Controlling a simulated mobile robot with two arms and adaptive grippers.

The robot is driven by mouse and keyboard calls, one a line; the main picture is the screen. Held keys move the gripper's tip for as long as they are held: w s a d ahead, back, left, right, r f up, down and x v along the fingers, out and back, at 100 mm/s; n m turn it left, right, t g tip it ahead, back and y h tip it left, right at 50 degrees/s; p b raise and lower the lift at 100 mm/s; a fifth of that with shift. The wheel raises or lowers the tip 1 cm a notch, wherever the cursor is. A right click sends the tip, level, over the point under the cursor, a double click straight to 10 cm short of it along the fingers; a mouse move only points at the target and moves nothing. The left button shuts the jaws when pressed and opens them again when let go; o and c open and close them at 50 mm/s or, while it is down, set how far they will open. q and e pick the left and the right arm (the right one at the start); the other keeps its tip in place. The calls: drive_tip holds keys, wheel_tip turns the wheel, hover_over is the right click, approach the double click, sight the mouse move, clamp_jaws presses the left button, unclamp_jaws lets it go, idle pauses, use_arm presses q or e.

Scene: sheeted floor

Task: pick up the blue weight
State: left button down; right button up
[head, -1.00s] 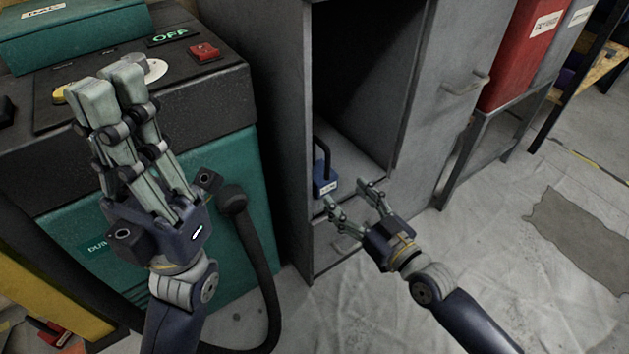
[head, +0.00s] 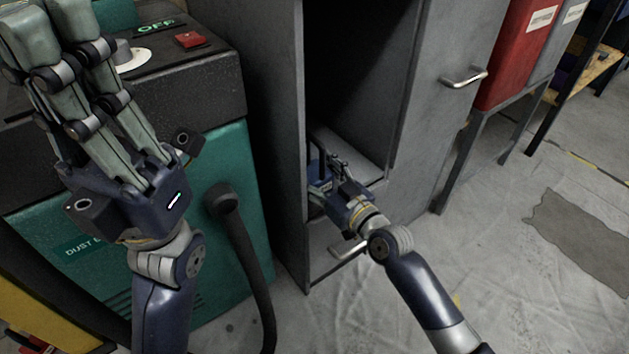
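The blue weight (head: 316,167) stands on the shelf inside the grey cabinet (head: 273,130), at the left side of the opening. Its dark handle rises at the top, and most of its body is hidden behind my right gripper. My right gripper (head: 328,172) reaches into the opening at the weight. Its fingers overlap the weight in the picture, and I cannot tell whether they are closed on it. My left gripper (head: 60,45) is raised over the green machine at the left, its fingers pointing up, with nothing seen in it. Its fingers look close together, but their spread is unclear.
The cabinet door (head: 440,110) stands open on the right with a metal handle. The green machine (head: 225,190) with a black hose is on the left. A red bin (head: 517,50) on a metal stand is at the back right.

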clamp_jaws()
drive_tip(key=shift+w+r, duration=0.1)
drive_tip(key=shift+r, duration=0.2)
drive_tip(key=shift+r, duration=0.1)
